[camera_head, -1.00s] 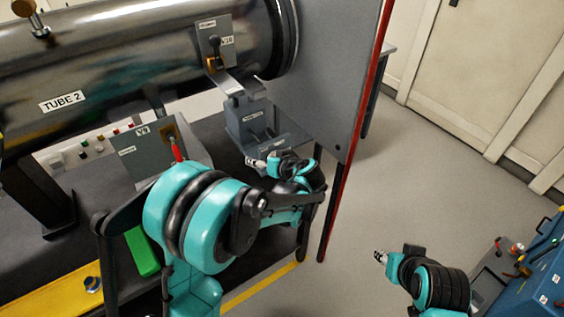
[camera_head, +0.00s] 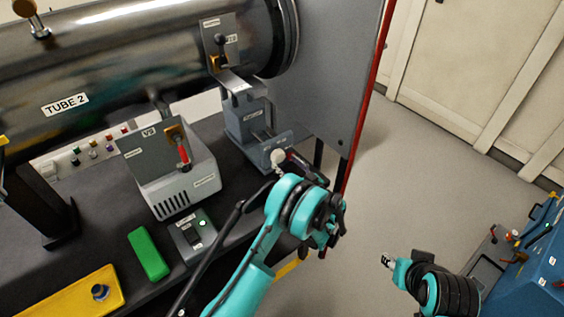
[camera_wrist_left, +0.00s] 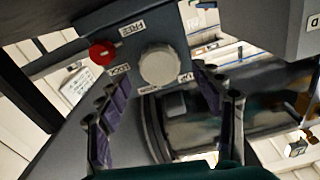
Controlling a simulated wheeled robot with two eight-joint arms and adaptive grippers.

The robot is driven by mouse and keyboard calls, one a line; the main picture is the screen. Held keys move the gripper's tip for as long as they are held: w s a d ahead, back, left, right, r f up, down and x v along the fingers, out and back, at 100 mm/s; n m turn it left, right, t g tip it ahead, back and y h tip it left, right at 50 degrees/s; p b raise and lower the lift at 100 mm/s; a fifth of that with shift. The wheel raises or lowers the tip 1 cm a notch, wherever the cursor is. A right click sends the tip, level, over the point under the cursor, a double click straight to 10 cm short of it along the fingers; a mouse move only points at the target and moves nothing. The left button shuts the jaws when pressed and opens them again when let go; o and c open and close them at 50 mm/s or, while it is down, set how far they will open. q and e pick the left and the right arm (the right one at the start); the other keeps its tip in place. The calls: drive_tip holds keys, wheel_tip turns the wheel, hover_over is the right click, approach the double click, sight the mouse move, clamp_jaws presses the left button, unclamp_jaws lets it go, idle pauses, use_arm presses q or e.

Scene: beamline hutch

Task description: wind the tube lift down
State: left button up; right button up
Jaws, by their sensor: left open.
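The tube lift (camera_head: 245,120) is a grey stand under the right end of the tube marked TUBE 2 (camera_head: 110,80). In the left wrist view its dark panel (camera_wrist_left: 140,45) carries a pale round knob (camera_wrist_left: 160,66) and a red knob (camera_wrist_left: 102,53) beside labels that read FREE and LOCK. The pale knob also shows in the head view (camera_head: 278,157). My left gripper (camera_wrist_left: 165,110) is open, its fingers on either side below the pale knob; I see no grip on it. My right gripper (camera_head: 387,261) hangs over the floor at lower right, too small to read.
A grey panel with a red edge (camera_head: 366,110) stands right of the lift. A blue cabinet (camera_head: 535,270) is at right.

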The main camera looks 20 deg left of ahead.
sight(278, 156)
use_arm(q)
drive_tip(key=shift+b+x, duration=0.3)
drive_tip(key=shift+x, duration=1.2)
drive_tip(key=c, duration=1.1)
drive_tip(key=shift+c, duration=0.2)
